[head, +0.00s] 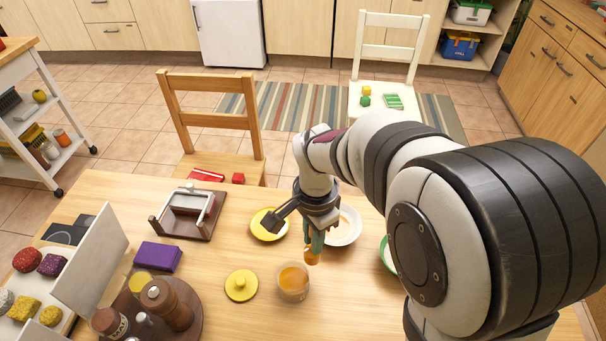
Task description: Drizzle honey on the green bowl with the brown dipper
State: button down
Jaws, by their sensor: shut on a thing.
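My gripper (315,243) is over the middle of the table, its teal tips pointing down. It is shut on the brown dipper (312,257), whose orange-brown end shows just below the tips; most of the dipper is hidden. A clear jar of orange honey (292,283) stands open just in front of and slightly left of the dipper. The dipper appears clear of the jar. The green bowl (384,256) is to the right, with only part of its green rim and pale inside showing; my arm hides the rest.
A yellow dish (258,229) and a white bowl with an orange patch (347,237) flank my gripper. A yellow lid (241,286) lies left of the jar. A turntable (194,326) with shakers, a purple box (158,257) and a brown stand (180,230) occupy the left.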

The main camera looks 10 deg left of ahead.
jog(key=w+d+f+m, duration=0.1)
jog(key=w+d+m, duration=0.1)
jog(key=d, duration=0.8)
jog(key=w+d+f+m, duration=0.1)
jog(key=w+d, duration=0.3)
jog(key=d, duration=0.7)
jog(key=shift+d+f+m, duration=0.2)
jog(key=shift+m, duration=0.6)
dwell(4.5)
